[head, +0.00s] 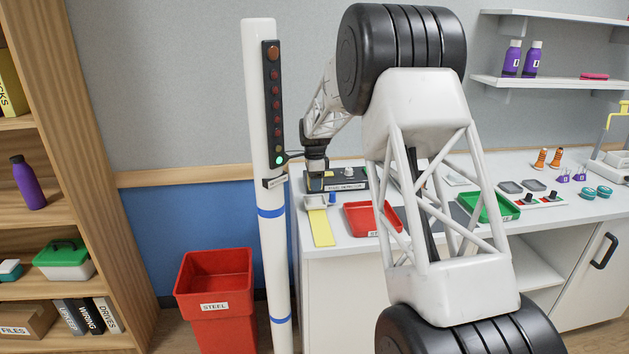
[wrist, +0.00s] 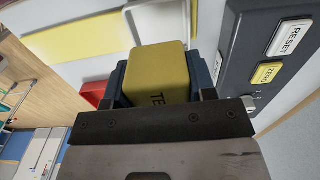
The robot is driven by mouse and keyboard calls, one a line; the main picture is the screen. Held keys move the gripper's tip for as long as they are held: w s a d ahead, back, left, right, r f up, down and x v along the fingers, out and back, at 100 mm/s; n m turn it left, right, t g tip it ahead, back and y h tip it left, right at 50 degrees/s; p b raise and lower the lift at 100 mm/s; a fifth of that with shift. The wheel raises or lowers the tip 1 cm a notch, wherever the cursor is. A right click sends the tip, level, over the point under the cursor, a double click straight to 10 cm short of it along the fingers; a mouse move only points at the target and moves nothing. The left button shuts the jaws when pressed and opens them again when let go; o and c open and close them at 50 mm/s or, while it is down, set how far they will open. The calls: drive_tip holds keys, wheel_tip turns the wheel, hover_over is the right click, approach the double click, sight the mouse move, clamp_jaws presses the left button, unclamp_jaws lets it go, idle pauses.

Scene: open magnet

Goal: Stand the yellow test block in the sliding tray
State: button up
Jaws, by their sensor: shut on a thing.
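My gripper (wrist: 158,72) is shut on the yellow test block (wrist: 160,68), with one dark blue finger on each side of it. Part of the black lettering on the block shows; the rest is hidden by the gripper. In the head view my gripper (head: 315,168) is at the left end of the counter, beside the black detector box, with the block (head: 315,185) only partly visible. A white-rimmed shallow tray (wrist: 133,30), which looks like the sliding tray, lies beyond the block in the wrist view. I cannot tell the block's height above it.
The detector box (wrist: 240,65) with its white and yellow buttons is close on the right in the wrist view. A yellow strip (head: 322,228) lies on the counter's left end. A red tray (head: 362,222) is nearby. A white post (head: 266,230) with lights stands left of the counter.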

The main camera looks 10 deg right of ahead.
sight(315, 203)
drive_tip(key=shift+f, duration=3)
drive_tip(key=shift+f, duration=0.15)
drive_tip(key=o, duration=0.9)
drive_tip(key=shift+c, duration=0.2)
drive_tip(key=shift+o, duration=0.9)
drive_tip(key=shift+r, duration=3.95)
